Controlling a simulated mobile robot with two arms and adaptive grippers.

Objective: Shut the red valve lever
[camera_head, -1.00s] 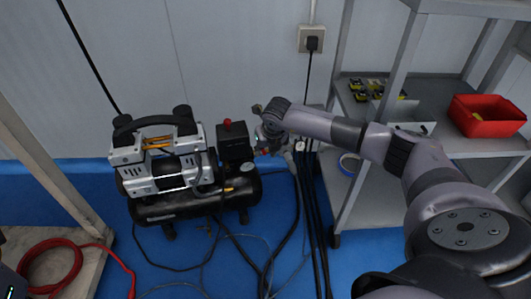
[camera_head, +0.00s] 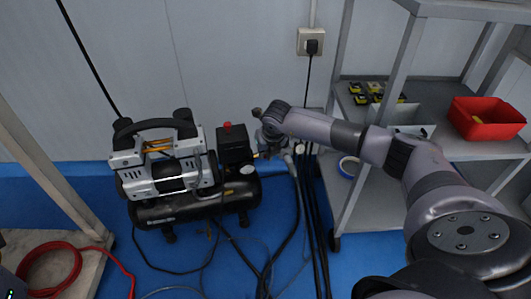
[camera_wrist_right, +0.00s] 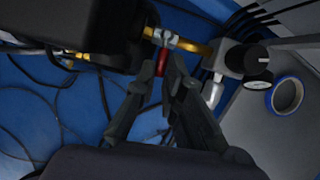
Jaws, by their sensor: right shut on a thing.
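The red valve lever (camera_wrist_right: 164,60) shows in the right wrist view, on a silver valve body (camera_wrist_right: 160,38) in line with a brass pipe (camera_wrist_right: 195,47). My right gripper (camera_wrist_right: 166,78) has its fingertips closed around the lever, which points down between them in that view. In the head view my right gripper (camera_head: 268,140) is just right of the air compressor (camera_head: 180,180), and the lever is hidden or too small to make out there. My left gripper is not in view.
A black pressure box with a red knob (camera_head: 227,126) sits beside the gripper. A grey shelf (camera_head: 385,195) with a red bin (camera_head: 487,118) and a blue tape roll (camera_head: 349,167) stands to the right. Black hoses (camera_head: 312,220) run across the blue floor. A red hose (camera_head: 50,265) lies at left.

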